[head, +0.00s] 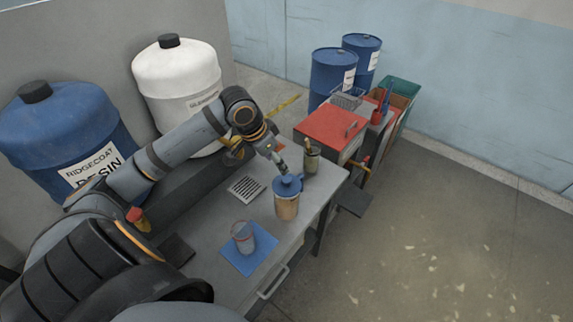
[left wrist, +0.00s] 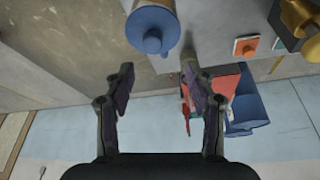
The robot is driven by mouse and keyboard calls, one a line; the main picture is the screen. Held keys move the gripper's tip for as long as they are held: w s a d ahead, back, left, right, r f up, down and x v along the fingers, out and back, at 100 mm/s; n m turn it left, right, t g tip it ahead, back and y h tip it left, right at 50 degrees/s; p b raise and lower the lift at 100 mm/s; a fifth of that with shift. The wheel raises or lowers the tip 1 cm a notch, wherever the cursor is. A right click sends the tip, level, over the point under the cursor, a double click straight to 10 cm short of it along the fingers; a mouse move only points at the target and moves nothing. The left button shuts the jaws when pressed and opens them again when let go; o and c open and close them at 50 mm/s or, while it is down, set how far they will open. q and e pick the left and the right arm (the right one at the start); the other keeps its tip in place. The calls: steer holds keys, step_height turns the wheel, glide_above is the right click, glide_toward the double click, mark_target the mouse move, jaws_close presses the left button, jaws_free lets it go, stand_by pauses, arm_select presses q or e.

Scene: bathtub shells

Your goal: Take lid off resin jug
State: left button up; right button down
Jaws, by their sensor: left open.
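The resin jug (head: 286,207) stands upright on the grey bench, with amber contents and a blue lid (head: 288,184) seated on top. In the left wrist view the blue lid (left wrist: 152,35) with its round knob shows at the top, beyond the fingertips. My left gripper (head: 281,165) is close to the lid, at its far side in the head view; contact cannot be told there. In the left wrist view its fingers (left wrist: 158,85) are spread apart with nothing between them. My right gripper is not in view.
A clear cup (head: 243,237) stands on a blue mat (head: 249,262) at the bench front. A pot with brushes (head: 312,159) stands behind the jug. A drain grate (head: 245,189) lies left of it. A red-topped cabinet (head: 330,128) stands beyond the bench; large drums stand behind my left arm.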

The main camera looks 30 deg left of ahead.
mark_target(285, 180)
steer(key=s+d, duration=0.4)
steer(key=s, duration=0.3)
arm_select(q)
steer(key=f, duration=0.1)
steer(key=d+f, duration=0.2)
steer(key=shift+f+p, duration=0.3)
steer(key=shift+p, duration=0.05)
steer(key=shift+w+a+f, duration=0.2)
steer(key=shift+f, duration=0.05)
steer(key=shift+p+x, duration=0.95)
steer(key=shift+x, duration=0.05)
steer(key=x, duration=0.2)
steer(key=shift+f, duration=0.3)
steer(key=shift+c, duration=0.6)
steer(key=shift+s, duration=0.1)
steer(key=shift+c, duration=1.2)
steer(key=shift+r, duration=0.1)
steer(key=shift+c, duration=1.2)
steer(key=c, duration=0.5)
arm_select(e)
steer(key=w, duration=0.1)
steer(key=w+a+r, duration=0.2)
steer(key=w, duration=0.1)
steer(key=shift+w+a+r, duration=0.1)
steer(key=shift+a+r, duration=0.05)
